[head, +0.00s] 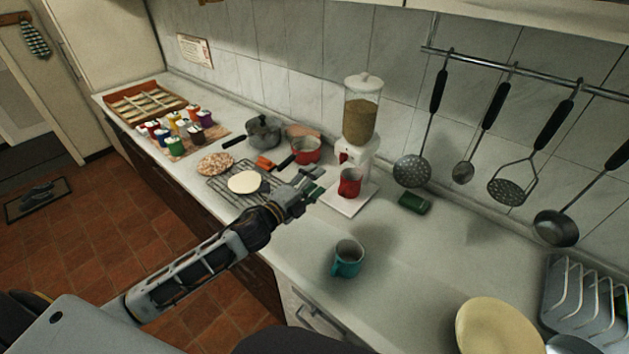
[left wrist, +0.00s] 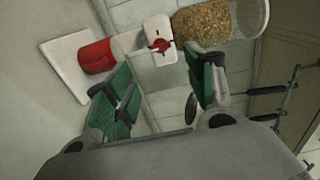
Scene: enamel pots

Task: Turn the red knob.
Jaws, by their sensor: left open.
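The red knob (head: 343,157) sits on the front of a white dispenser (head: 365,155) with a clear hopper of brown grain. In the left wrist view the knob (left wrist: 160,45) shows on the white body, ahead of the gap between the fingers. My left gripper (head: 313,186) is open and empty, in front of and to the left of the dispenser. Its two green-padded fingers (left wrist: 165,80) are spread and apart from the knob. A red mug (head: 350,182) stands on the dispenser's white base (head: 342,205), below the knob. My right gripper is not in view.
A teal mug (head: 347,260) stands nearer on the counter. A wire rack (head: 222,183) with a pale round disc, a red pan (head: 306,150) and a grey pot (head: 264,132) lie left. A green sponge (head: 414,203) is right. Utensils hang from a rail (head: 520,72).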

